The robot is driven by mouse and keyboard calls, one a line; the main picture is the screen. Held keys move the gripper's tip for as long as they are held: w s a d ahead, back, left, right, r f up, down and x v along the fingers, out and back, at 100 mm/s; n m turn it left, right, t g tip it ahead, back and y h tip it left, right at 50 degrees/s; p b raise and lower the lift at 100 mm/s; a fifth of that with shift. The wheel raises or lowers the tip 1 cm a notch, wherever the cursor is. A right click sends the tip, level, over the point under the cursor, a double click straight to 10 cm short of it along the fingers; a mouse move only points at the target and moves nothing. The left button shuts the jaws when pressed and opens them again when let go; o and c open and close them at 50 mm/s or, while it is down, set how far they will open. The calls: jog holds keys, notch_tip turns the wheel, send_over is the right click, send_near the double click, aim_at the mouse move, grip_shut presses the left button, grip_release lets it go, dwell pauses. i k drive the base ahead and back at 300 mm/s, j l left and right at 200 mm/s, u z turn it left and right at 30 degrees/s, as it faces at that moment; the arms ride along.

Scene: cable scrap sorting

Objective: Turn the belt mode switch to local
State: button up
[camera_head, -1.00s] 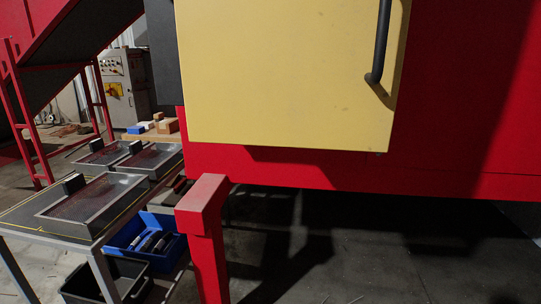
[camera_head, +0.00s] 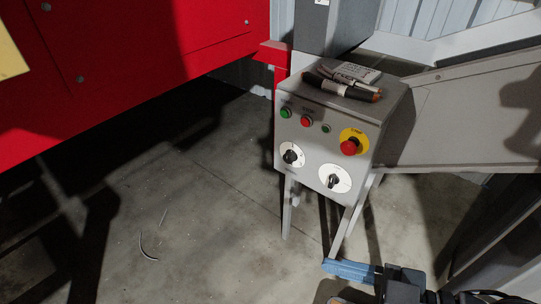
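A grey control box (camera_head: 325,140) stands on legs at the right of the head view, its sloped front facing me. It carries two black rotary switches on round white plates: a left switch (camera_head: 291,156) and a lower right switch (camera_head: 334,180). Their labels are too small to read, so I cannot tell which is the belt mode switch or its setting. My gripper (camera_head: 348,271) is at the bottom edge, below the box and apart from it. One blue finger shows clearly; the other side is cut off by the frame, so its opening is unclear.
The box has a green button (camera_head: 285,113), a red button (camera_head: 306,122) and a red emergency stop (camera_head: 349,147) on yellow. A dark marker-like object (camera_head: 343,87) and a pad (camera_head: 357,72) lie on top. Red machine panel (camera_head: 130,60) at left; grey chute (camera_head: 470,110) at right.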

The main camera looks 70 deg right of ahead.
aim_at(334, 180)
jog(key=z, duration=1.3)
jog(key=k+l+u, duration=0.35)
jog(key=k+l, duration=0.15)
jog(key=j+u, duration=0.25)
jog(key=u, duration=0.2)
